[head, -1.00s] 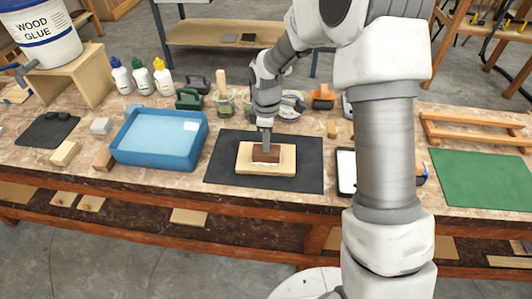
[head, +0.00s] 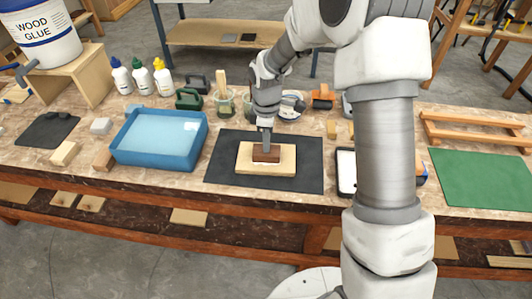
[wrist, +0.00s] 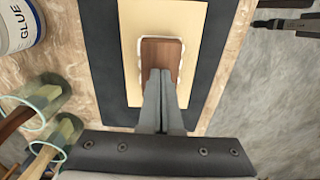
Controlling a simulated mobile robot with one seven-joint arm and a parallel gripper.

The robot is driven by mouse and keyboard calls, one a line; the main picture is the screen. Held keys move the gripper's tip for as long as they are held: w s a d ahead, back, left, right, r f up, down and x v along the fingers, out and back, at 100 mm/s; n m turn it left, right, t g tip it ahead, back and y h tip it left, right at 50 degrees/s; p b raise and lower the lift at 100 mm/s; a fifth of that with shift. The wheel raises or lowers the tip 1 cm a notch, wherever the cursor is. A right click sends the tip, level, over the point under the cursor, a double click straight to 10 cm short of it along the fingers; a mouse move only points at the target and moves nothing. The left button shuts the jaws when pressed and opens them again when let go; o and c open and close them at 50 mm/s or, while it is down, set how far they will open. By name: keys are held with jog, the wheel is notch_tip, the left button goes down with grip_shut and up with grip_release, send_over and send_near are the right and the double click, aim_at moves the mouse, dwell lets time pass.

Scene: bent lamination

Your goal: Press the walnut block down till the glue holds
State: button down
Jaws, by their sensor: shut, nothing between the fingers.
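The walnut block (head: 267,157) lies flat on a pale wooden board (head: 245,166). A white line, which looks like glue, shows along the block's lower front edge. In the wrist view, this white line rims the visible edges of the walnut block (wrist: 161,50) on the pale board (wrist: 132,48). My gripper (head: 265,146) points down with its fingers shut and empty. The fingertips (wrist: 160,72) meet the block's top face and appear to touch it. They hide part of the block in the wrist view.
The board rests on a dark mat (head: 222,165). A blue water tray (head: 119,150) is to the left. Glass jars (head: 225,104) stand behind the mat, glue bottles (head: 141,76) at the back left. A green mat (head: 485,180) lies to the right.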

jog(key=shift+s+f, duration=0.1)
notch_tip(320, 180, up, 7)
jog(key=p, duration=0.5)
dwell(0.5)
dwell(0.4)
jog(key=s+d+r+m+t, duration=0.1)
jog(key=s+d+r+m, duration=0.25)
jog(key=r, duration=0.45)
jog(key=s+d+r+m+t, duration=0.25)
jog(key=s+r+m, duration=0.2)
jog(key=r, duration=0.45)
jog(key=s+d+r+m+t, duration=0.1)
jog(key=s+m, duration=0.3)
jog(key=s, duration=0.4)
jog(key=s+d+r+m+t, duration=0.1)
jog(key=s+d+r+m, duration=0.2)
jog(key=s, duration=0.5)
jog(key=shift+r+m, duration=0.4)
jog(key=shift+r, duration=0.35)
